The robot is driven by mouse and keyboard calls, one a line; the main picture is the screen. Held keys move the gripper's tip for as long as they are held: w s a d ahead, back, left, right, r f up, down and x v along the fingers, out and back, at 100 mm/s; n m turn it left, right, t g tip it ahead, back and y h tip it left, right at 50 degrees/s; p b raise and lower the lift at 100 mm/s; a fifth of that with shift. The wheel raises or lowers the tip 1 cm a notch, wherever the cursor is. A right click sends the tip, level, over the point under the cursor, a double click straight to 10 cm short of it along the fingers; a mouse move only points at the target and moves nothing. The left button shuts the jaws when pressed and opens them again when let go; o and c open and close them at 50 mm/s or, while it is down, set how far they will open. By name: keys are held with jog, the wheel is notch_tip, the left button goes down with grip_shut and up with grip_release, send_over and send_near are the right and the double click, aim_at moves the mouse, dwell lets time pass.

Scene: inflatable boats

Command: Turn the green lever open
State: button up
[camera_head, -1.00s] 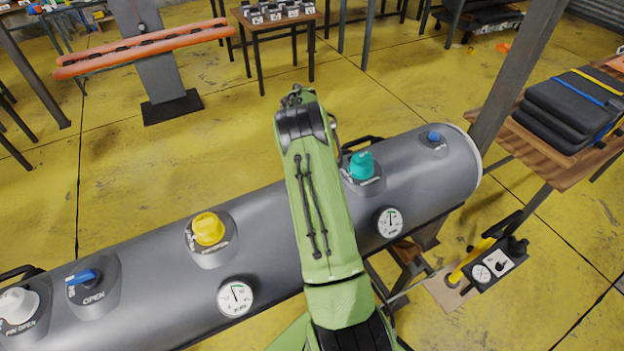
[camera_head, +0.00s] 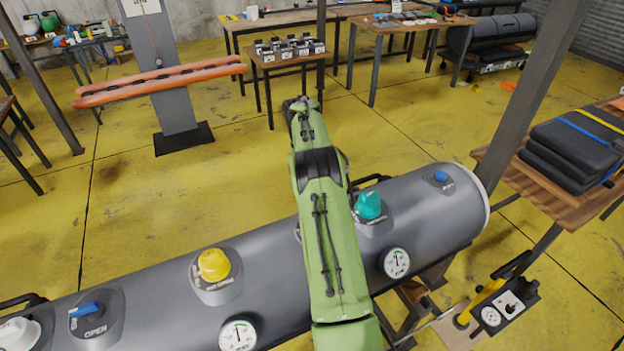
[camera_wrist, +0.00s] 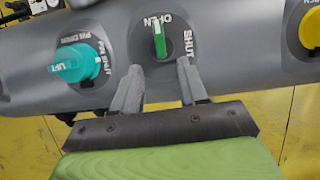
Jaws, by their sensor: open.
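In the wrist view, the green lever (camera_wrist: 159,40) sits on a round dark mount on the grey tube. It runs nearly up and down in the picture, its upper end at the word OPEN; the word SHUT is to its right. My gripper (camera_wrist: 159,84) is open, its two fingers apart below the lever, one to each side. The fingers look clear of the lever, though the depth gap is hard to judge. In the head view, my green arm reaches over the grey tube (camera_head: 150,278) and hides the lever and the gripper.
A teal valve cap (camera_wrist: 76,63) is left of the lever and a yellow cap (camera_wrist: 311,28) right of it. The head view also shows a blue OPEN lever (camera_head: 86,310), gauges (camera_head: 238,335) and a handle beside the teal cap. Yellow floor lies open beyond the tube.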

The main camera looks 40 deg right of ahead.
jog(key=shift+p+v, duration=0.55)
jog(key=shift+v, duration=0.85)
jog(key=shift+a, duration=0.1)
jog(key=a+r+t+h+b, duration=0.1)
jog(key=a+r+t, duration=0.2)
jog(key=a+r, duration=0.8)
jog(key=s+a+r+n+t, duration=0.2)
jog(key=s+a+r+t, duration=0.1)
jog(key=s+a+r, duration=0.5)
jog(key=s+a+f+t+b, duration=0.1)
jog(key=s+a+f+t, duration=0.1)
jog(key=s, duration=0.6)
jog(key=s+a+f+n+t+b, duration=0.1)
jog(key=s+a+f, duration=0.4)
jog(key=s+a, duration=0.2)
jog(key=shift+s+a+t, duration=0.25)
jog(key=shift+s+t, duration=0.15)
jog(key=shift+s, duration=0.1)
jog(key=shift+f, duration=0.1)
